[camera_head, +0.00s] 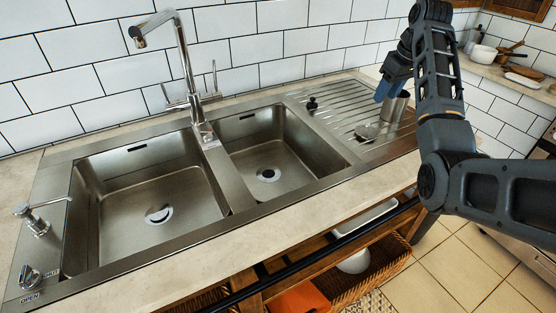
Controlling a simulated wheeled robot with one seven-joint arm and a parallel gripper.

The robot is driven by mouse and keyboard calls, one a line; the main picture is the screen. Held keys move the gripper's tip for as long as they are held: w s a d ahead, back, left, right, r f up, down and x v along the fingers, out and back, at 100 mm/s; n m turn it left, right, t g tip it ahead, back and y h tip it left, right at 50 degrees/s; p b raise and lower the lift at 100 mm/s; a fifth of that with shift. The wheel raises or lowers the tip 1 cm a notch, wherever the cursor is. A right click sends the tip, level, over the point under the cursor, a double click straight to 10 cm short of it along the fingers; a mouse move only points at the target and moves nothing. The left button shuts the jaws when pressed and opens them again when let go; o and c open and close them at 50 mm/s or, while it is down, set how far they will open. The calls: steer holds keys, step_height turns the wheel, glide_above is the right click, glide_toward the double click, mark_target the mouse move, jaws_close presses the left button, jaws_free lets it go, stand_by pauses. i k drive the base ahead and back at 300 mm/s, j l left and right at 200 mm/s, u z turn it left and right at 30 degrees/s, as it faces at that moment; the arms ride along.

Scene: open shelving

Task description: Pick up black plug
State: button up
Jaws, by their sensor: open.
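A small black plug (312,104) with a knob on top stands upright on the ribbed steel drainboard (345,113), just right of the smaller sink basin. My gripper (382,97), with blue fingers, is at the right, above the far right part of the drainboard. It is to the right of the plug and clearly apart from it. It is open, and nothing shows between its fingers, though the fingertips are small and partly overlap a metal cup behind.
A metal cup (398,105) and a round steel piece (366,131) sit on the drainboard near my gripper. A tall faucet (187,75) rises behind the two basins (150,190). A tiled wall is behind. Open shelves with baskets (370,278) are below the counter.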

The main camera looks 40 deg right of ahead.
mark_target(314, 105)
steer(key=i+l+z, duration=0.2)
steer(key=z, duration=0.2)
steer(key=i+z, duration=0.4)
